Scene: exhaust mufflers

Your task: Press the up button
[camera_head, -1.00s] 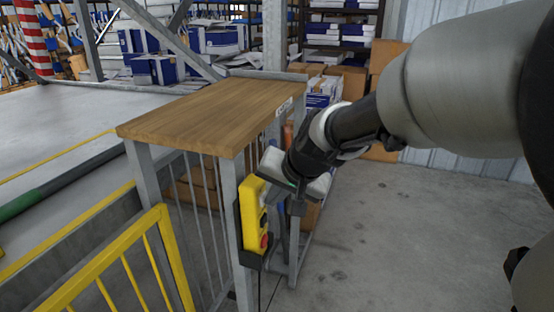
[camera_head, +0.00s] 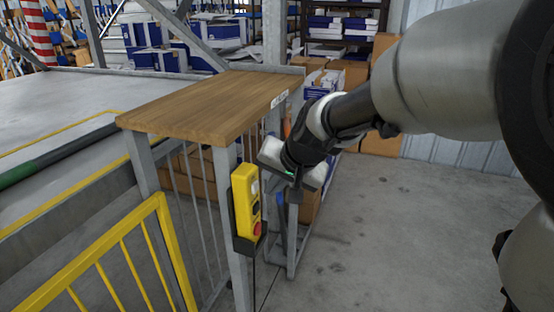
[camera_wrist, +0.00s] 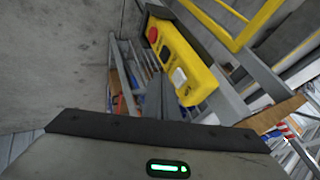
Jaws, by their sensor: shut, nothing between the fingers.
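A yellow control box (camera_head: 243,200) hangs upright on the near leg of the wooden-topped stand. It has a white button (camera_head: 255,188) at the top, a black one (camera_head: 256,208) in the middle and a red one (camera_head: 257,229) at the bottom. I cannot read any markings. In the wrist view, the box (camera_wrist: 190,62) appears slanted, with the white button (camera_wrist: 179,77) nearest my gripper body. My gripper (camera_head: 294,190) is to the right of the box, apart from it. Its fingers are shut and empty, and partly hidden in the head view.
The wooden top (camera_head: 215,105) of the stand is just left of my arm. A yellow railing (camera_head: 110,255) stands at the front left. Boxes (camera_head: 380,105) and shelves are behind. The concrete floor (camera_head: 400,235) to the right is clear.

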